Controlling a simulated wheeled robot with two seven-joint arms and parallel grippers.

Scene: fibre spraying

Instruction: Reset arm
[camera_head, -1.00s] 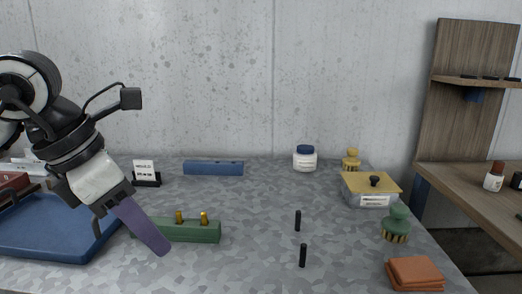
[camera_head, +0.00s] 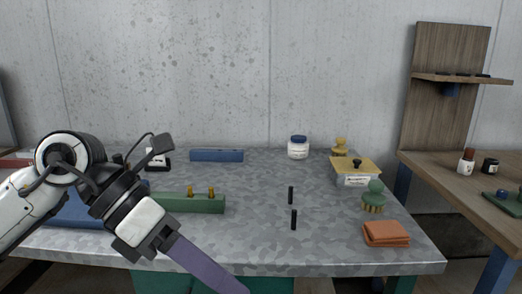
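My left arm comes in from the left in the head view. Its gripper (camera_head: 205,267) points down and to the right over the front part of the metal table (camera_head: 330,262). I see the gripper as one long purple-grey shape, edge-on, so I cannot tell whether its fingers are apart. No object shows at its tip. The arm partly hides a blue tray (camera_head: 70,208) and stands in front of the left end of a green block (camera_head: 190,204) with brass fittings. My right gripper is not in view.
Two black pegs (camera_head: 293,219) stand mid-table. A blue block (camera_head: 216,155), white jar (camera_head: 298,148), yellow-lidded box (camera_head: 355,173), green brush (camera_head: 374,196) and orange cloth (camera_head: 386,233) sit farther back or right. A wooden side bench (camera_head: 455,170) stands right. The table's middle is largely clear.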

